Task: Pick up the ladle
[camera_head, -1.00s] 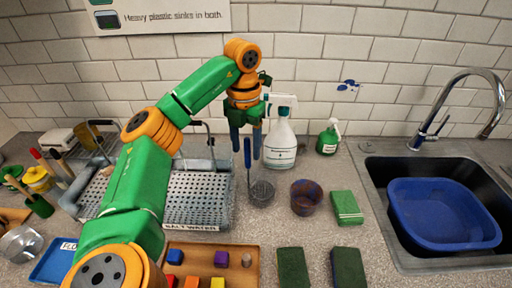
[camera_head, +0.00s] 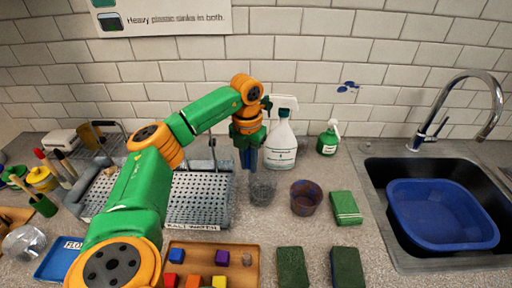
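The ladle (camera_head: 262,190) stands on the counter near the middle, with a grey see-through bowl at the bottom and a blue handle rising from it. My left gripper (camera_head: 248,164) points down above the bowl, its blue fingers close together around the upper handle. The handle is mostly hidden between the fingers. The bowl looks to be at counter height. My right gripper is not in view.
A white spray bottle (camera_head: 282,145) stands close behind the ladle, and a dark reddish cup (camera_head: 306,198) to its right. A metal perforated rack (camera_head: 207,205) is on the left, a wooden tray (camera_head: 240,276) with coloured blocks in front. A sink with a blue basin (camera_head: 440,230) is at right.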

